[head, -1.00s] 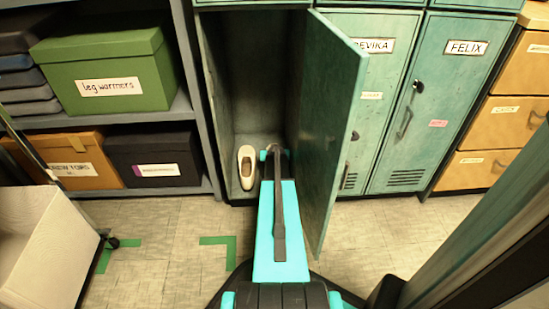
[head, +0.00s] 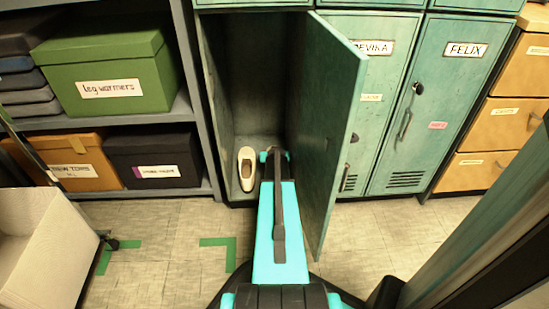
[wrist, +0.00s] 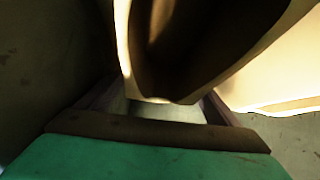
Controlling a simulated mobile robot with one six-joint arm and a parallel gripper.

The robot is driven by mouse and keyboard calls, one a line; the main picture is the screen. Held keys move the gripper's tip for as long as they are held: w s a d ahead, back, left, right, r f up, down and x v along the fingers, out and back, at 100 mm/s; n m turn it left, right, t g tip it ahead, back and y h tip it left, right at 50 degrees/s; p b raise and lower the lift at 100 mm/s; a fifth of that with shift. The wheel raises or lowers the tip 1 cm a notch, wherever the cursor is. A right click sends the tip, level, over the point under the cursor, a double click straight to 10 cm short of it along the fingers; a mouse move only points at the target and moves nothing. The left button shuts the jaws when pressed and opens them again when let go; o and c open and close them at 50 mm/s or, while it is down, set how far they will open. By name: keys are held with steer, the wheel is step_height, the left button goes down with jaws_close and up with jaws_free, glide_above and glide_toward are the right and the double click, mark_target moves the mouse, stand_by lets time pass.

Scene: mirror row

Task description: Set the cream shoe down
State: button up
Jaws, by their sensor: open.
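My gripper (head: 274,154) is low inside the open locker (head: 248,60), near its floor, with its jaws apart. In the wrist view, a cream shoe (wrist: 172,60) with a dark opening is very close, between the open fingers (wrist: 160,105). In the head view, a cream shoe (head: 246,170) stands on the locker floor just left of my gripper. A bright cream surface at the right of the wrist view is too close to identify.
The locker door (head: 333,130) stands open close along my arm's right side. The locker's left wall is beyond the visible shoe. A shelf with a green box (head: 105,75), an orange box and a black box (head: 153,160) is at left. A white bin (head: 55,240) stands at lower left.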

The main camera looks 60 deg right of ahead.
steer(key=p+v, duration=0.3)
steer(key=v, duration=0.8)
steer(key=shift+s+a+r+p, duration=0.2)
steer(key=shift+a+p, duration=0.05)
steer(key=shift+p, duration=0.15)
stand_by(0.6)
